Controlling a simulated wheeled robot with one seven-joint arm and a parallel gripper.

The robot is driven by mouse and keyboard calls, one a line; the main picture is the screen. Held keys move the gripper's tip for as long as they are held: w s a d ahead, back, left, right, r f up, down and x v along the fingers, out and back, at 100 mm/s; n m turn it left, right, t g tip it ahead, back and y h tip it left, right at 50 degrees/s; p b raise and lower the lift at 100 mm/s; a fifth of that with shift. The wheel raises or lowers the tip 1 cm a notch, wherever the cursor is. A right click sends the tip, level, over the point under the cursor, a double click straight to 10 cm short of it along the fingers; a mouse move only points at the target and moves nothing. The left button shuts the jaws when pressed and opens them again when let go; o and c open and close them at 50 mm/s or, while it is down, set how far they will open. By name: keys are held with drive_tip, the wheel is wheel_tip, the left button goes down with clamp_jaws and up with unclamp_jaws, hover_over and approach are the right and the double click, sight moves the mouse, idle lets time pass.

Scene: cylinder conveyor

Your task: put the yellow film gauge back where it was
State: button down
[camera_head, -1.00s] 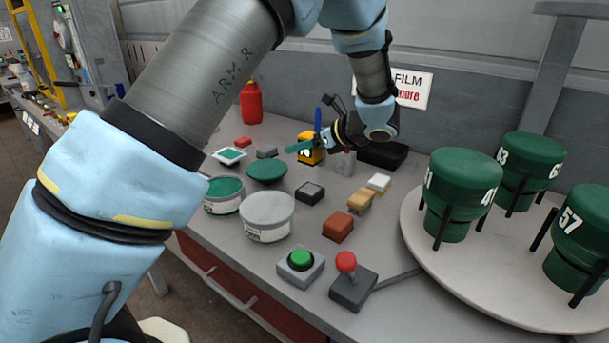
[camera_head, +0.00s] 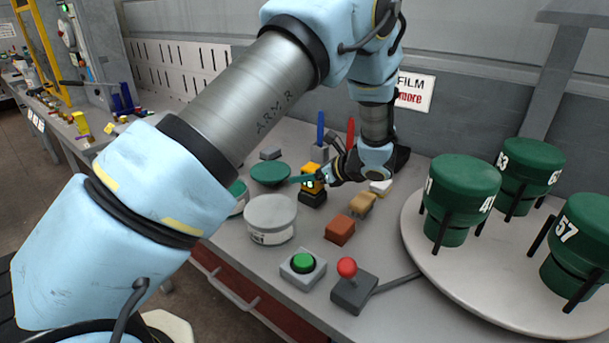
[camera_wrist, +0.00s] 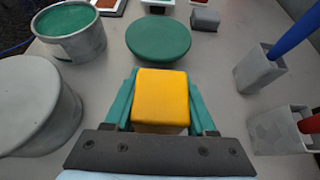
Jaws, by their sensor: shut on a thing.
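The yellow film gauge (camera_head: 312,173) is held in my gripper (camera_head: 307,180), above or on a small black block (camera_head: 313,199) on the bench. I cannot tell whether they touch. In the wrist view the gauge (camera_wrist: 161,98) sits between the teal fingers of my gripper (camera_wrist: 162,104), which are shut on its sides. The black block is hidden in that view.
A green lid (camera_head: 270,173) and a grey can (camera_head: 270,222) stand left of the gauge. A grey holder with a blue handle (camera_wrist: 262,68) and one with a red handle (camera_wrist: 285,130) stand close at right. A brown block (camera_head: 340,230) lies in front.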

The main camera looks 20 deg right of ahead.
drive_tip(key=shift+c, duration=1.1)
unclamp_jaws()
